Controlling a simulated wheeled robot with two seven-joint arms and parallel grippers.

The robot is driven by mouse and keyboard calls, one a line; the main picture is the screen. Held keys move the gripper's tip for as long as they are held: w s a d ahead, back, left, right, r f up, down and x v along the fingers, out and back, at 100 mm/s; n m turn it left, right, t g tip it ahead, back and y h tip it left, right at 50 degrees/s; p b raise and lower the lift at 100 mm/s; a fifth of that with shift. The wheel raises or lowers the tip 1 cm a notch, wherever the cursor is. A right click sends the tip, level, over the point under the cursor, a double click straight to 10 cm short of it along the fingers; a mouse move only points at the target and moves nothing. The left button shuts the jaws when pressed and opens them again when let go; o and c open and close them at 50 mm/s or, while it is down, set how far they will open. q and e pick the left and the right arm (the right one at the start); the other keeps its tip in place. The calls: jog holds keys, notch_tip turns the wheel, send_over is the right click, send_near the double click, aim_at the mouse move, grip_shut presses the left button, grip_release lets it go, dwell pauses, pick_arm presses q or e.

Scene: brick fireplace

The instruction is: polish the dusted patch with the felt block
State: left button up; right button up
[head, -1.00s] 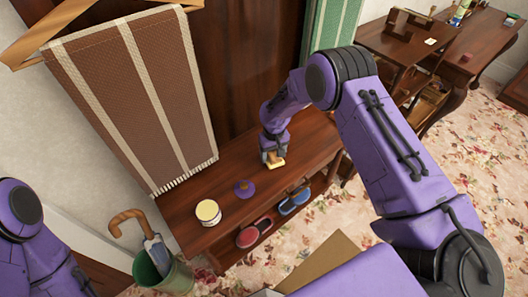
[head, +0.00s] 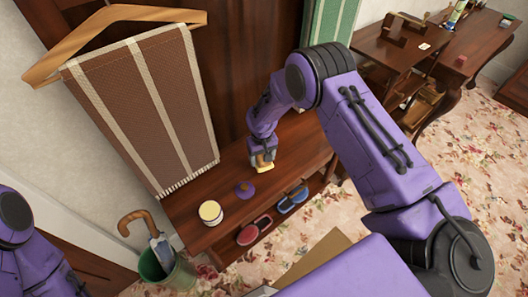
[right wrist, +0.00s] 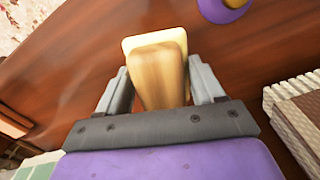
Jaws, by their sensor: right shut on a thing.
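The felt block (head: 265,168) has a wooden grip and a pale cream pad. My right gripper (head: 262,156) is shut on it, over the dark wooden bench top (head: 232,224). In the right wrist view, the block's wooden grip (right wrist: 158,72) sits between the two grey fingers, with the pad showing beyond it. The pad is at or just above the wood; I cannot tell if it touches. I cannot make out a dusted patch. My left gripper is out of view; only part of that arm shows at the left edge.
A purple round piece (head: 245,189) and an open cream tin (head: 210,212) stand left of the block. A brown striped cloth (head: 150,110) hangs behind. Red (head: 248,235) and blue (head: 287,206) items sit on the shelf below. An umbrella stand (head: 165,270) is at the lower left.

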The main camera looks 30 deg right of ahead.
aim_at(262, 155)
jog(key=shift+r+p, duration=1)
jog(key=shift+r, duration=0.5)
